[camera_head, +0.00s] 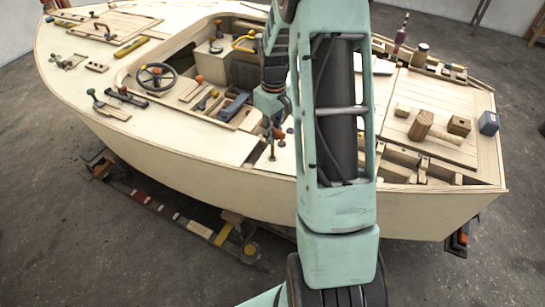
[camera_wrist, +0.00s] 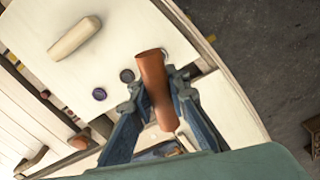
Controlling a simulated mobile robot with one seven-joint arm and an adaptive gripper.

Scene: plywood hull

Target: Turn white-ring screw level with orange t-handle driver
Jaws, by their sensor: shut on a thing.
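The orange t-handle driver shows its handle (camera_wrist: 155,85) as an orange-brown cylinder in the wrist view. My gripper (camera_wrist: 157,94) is shut on this handle, with one dark finger on each side. The driver's shaft and tip are hidden below the handle. Two dark round screw heads, one (camera_wrist: 127,75) close to the left finger and one (camera_wrist: 99,93) farther left, sit in the pale panel. A third small dark spot shows at the handle's upper right edge. I cannot tell which has a white ring, or whether the driver touches a screw. In the head view my arm partly covers this area.
A pale wooden peg (camera_wrist: 75,37) lies on the panel in the wrist view. In the head view, a steering wheel (camera_head: 156,76) and loose tools lie on the hull's left. Wooden blocks (camera_head: 421,125) and a blue block (camera_head: 489,123) stand on the right deck.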

